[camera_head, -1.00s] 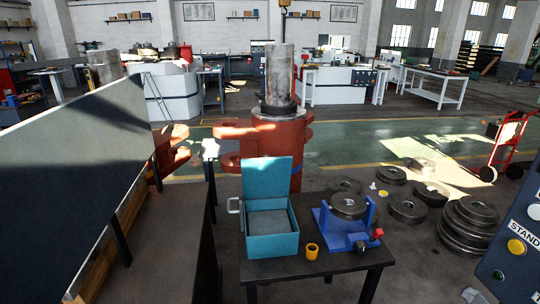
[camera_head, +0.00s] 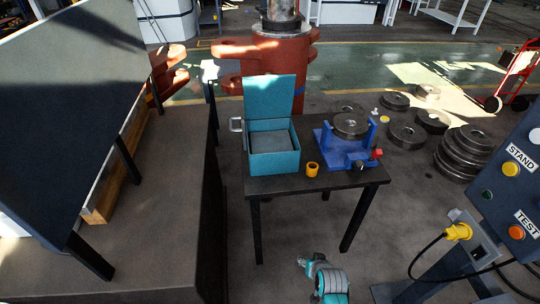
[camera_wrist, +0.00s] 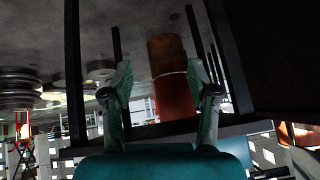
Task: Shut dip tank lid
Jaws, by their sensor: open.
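The dip tank (camera_head: 275,163) is a teal open-topped box on a small dark table, with a grey surface inside. Its teal lid (camera_head: 269,97) stands upright at the back edge, open. A pale handle (camera_head: 237,125) sticks out at the tank's left side. My gripper shows in the wrist view (camera_wrist: 160,82), with its two fingers spread and nothing between them. In the head view a teal part of my arm shows low in the picture, in front of the table and well apart from the tank. The tank is not clearly seen in the wrist view.
The table (camera_head: 350,182) also holds a blue fixture (camera_head: 345,150) with a round steel part and a yellow ring (camera_head: 312,169). A dark bench and tilted panel (camera_head: 70,105) stand left. A control panel (camera_head: 510,185) stands right. Steel discs (camera_head: 465,150) lie on the floor behind.

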